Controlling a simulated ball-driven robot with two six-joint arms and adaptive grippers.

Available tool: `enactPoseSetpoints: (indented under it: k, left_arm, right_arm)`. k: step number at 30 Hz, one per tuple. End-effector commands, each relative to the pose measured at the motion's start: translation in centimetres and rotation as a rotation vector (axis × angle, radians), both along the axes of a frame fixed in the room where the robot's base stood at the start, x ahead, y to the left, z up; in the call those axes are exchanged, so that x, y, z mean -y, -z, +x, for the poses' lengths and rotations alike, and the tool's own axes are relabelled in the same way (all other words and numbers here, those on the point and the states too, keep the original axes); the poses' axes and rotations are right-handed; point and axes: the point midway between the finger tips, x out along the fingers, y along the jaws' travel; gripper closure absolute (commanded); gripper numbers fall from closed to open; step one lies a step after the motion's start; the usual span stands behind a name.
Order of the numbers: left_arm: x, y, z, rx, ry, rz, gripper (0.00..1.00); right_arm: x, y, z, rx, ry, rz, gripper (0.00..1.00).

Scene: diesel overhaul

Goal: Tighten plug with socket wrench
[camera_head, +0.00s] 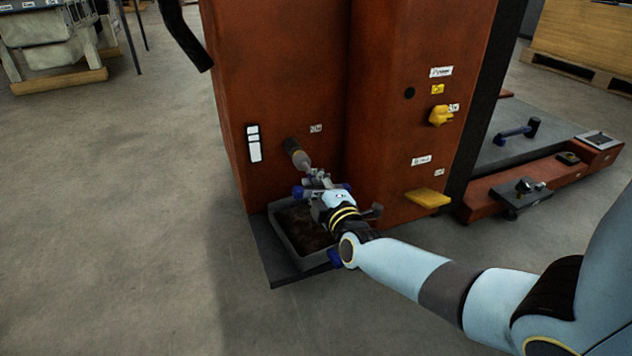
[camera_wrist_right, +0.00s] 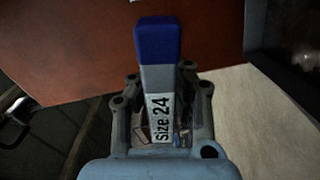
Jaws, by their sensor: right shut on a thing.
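My right gripper (camera_head: 318,182) is at the front of the red engine housing (camera_head: 290,90), low down. It is shut on the socket wrench (camera_wrist_right: 155,75), which has a blue end and a grey shank marked "Size 24" in the right wrist view. In the head view only small blue parts of the wrench show by the fingers. A grey and brownish cylinder (camera_head: 296,153) sticks out of the red face just above the gripper. I cannot tell whether it is the plug, or whether the socket is seated on it. My left gripper is not in view.
Yellow parts (camera_head: 440,115) stick out of the housing on the right. A blue-handled tool (camera_head: 516,132) lies on a grey plate farther right. The floor at left is clear.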

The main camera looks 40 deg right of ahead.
Motion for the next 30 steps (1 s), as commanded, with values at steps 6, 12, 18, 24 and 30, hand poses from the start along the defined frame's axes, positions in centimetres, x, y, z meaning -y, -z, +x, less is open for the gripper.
enactPoseSetpoints:
  k: [6,12,18,24,30]
  left_arm:
    - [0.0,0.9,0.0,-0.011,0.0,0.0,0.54]
    - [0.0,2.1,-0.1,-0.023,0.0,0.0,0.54]
    - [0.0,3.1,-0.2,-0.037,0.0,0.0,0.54]
    - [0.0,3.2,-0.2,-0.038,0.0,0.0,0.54]
    - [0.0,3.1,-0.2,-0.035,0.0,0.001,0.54]
  right_arm:
    - [0.1,0.2,0.0,0.098,-0.001,0.405,1.0]
    - [0.1,0.3,0.1,0.193,0.0,0.798,1.0]
    - [0.1,0.3,0.1,0.275,0.0,1.142,1.0]
    - [0.1,0.0,0.2,0.298,-0.001,1.229,1.0]
    - [0.1,0.0,0.1,0.297,-0.001,1.226,1.0]
